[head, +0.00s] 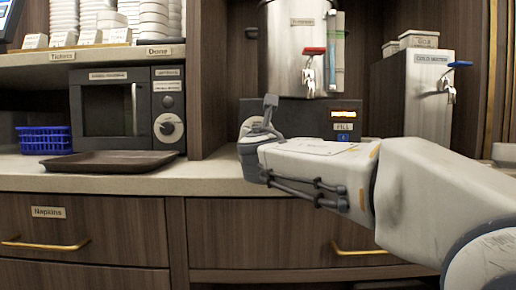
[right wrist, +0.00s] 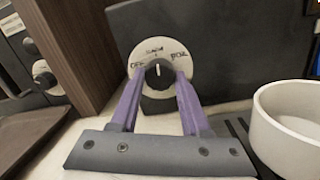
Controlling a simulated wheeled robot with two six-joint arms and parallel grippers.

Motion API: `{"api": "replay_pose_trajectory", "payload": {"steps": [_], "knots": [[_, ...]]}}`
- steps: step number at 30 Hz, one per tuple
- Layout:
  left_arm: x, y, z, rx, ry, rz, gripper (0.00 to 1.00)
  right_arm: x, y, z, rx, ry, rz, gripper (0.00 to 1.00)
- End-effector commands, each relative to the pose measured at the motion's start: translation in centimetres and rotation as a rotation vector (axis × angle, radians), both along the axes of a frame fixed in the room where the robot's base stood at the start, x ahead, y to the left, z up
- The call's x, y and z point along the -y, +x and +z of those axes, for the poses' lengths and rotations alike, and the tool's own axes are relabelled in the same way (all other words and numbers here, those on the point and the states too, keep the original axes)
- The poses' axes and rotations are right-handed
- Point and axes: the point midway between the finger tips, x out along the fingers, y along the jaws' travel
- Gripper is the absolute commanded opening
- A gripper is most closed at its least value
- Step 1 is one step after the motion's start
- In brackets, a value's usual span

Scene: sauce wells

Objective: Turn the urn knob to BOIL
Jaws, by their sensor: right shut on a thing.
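The steel urn (head: 296,50) stands at the back of the counter on a black base (head: 297,114), with a red-handled tap (head: 313,52). The dark urn knob (right wrist: 159,75) sits on a round white dial (right wrist: 155,53) marked OFF at left, a small unreadable label at top and BOIL at right. The knob's white mark points nearly straight up, at the top label. My right gripper (right wrist: 159,82) is shut on the knob, one purple finger on each side. In the head view my right gripper (head: 262,118) covers most of the dial. My left gripper is not in view.
A white bowl (right wrist: 290,125) stands right of the knob in the wrist view. A microwave (head: 125,105), brown tray (head: 110,162) and blue basket (head: 44,140) are at left. A cold water dispenser (head: 412,100) stands at right. The front counter between tray and arm is clear.

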Motion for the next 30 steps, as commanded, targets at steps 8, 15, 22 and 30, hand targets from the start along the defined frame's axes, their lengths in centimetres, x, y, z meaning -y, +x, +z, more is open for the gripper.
{"api": "replay_pose_trajectory", "payload": {"steps": [8,15,22,30], "knots": [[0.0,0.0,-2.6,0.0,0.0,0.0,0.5,-0.1,0.0,-0.3,0.002,0.263,0.001,0.0],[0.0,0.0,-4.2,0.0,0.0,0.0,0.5,-0.2,0.0,-0.2,0.002,0.49,0.002,0.0],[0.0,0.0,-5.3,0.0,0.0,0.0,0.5,-0.2,0.0,-0.1,0.002,0.684,0.001,0.0],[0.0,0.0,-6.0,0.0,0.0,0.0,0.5,-0.2,0.0,0.0,0.001,0.845,0.001,0.0]]}}
